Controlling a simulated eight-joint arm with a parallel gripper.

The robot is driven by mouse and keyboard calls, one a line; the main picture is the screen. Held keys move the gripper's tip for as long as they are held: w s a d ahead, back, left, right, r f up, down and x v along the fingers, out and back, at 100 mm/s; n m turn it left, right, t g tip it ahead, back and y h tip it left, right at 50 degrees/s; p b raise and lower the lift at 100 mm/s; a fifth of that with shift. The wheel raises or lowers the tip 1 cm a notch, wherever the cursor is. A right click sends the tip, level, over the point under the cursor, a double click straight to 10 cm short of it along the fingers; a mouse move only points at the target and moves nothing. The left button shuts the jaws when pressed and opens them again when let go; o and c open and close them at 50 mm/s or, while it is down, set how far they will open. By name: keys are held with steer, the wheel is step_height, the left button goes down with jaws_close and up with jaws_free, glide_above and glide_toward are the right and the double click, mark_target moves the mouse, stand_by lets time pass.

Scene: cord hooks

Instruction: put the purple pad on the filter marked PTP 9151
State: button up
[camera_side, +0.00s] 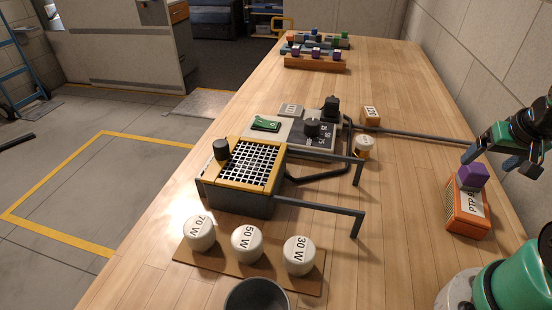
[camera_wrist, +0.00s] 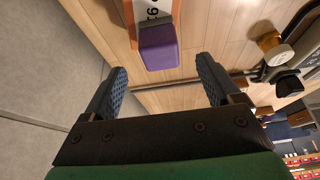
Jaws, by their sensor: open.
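The orange filter (camera_side: 466,222) stands on the right side of the bench, with a white label on which "PTP" is readable. The purple pad (camera_side: 473,177) appears to rest on the filter, at the far end of the label. In the wrist view the purple pad (camera_wrist: 159,48) covers part of the label (camera_wrist: 152,10), where part of a number shows. My gripper (camera_side: 493,157) is open and empty just above the pad. In the wrist view the fingers of my gripper (camera_wrist: 162,66) are spread wide, apart from the pad, which lies beyond their tips.
A grid-topped yellow device (camera_side: 245,165) with bent grey rods stands mid-bench. Three white weights (camera_side: 247,243) sit on a brown board in front. A rack with coloured blocks (camera_side: 315,62) is at the far end. The wall runs close along the right.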

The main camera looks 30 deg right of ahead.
steer(key=v, duration=0.7)
steer(key=w+a+f+n+t+y, duration=0.1)
steer(key=w+a+n+t, duration=0.1)
steer(key=w+a+n, duration=0.2)
steer(key=w+a+f+n+t+y, duration=0.1)
steer(key=w+a+n+t+y, duration=0.1)
steer(key=w+a+n, duration=0.3)
steer(key=w+a, duration=0.3)
steer(key=a, duration=0.4)
steer(key=shift+w+f, duration=0.35)
